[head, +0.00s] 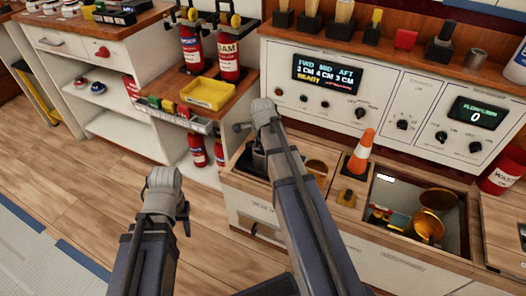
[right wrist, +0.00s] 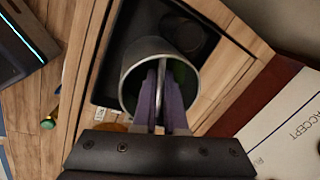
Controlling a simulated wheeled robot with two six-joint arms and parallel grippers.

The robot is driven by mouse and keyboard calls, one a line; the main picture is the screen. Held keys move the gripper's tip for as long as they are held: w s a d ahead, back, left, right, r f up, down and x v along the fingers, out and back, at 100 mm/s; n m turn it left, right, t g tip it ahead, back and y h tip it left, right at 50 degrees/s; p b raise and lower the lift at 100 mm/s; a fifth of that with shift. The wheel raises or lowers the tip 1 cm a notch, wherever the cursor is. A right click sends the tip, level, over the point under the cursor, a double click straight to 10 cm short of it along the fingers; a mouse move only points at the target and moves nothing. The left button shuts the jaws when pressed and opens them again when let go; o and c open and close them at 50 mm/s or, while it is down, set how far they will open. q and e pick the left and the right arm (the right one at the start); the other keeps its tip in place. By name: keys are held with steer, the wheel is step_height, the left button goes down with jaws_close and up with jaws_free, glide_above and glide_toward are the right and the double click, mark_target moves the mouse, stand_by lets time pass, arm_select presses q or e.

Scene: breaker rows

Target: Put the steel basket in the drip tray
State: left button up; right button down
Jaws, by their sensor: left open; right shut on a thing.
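The steel basket (right wrist: 128,82) is a round, grey metal cylinder with a thin upright bar. In the right wrist view my right gripper (right wrist: 165,72) is shut on that bar, its two purple fingers reaching over the rim. A black square tray (right wrist: 137,22), which looks like the drip tray, is set in the wooden counter behind the basket; I cannot tell whether they touch. In the head view my right arm largely hides the right gripper (head: 256,138) and the basket. My left gripper (head: 183,218) is open and empty, low over the floor.
A yellow tray (head: 208,93) lies on the wooden shelf behind. Fire extinguishers (head: 229,60) stand at the back. The floor at left is clear.

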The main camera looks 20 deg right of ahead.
steer(key=shift+f, duration=0.15)
steer(key=c, duration=1)
jaws_free()
steer(key=r+p, duration=0.4)
steer(key=s+r+p, duration=0.1)
steer(key=r+p, duration=0.3)
steer(key=s+a+r+p, duration=0.1)
steer(key=r+p, duration=0.3)
steer(key=shift+s+r, duration=0.1)
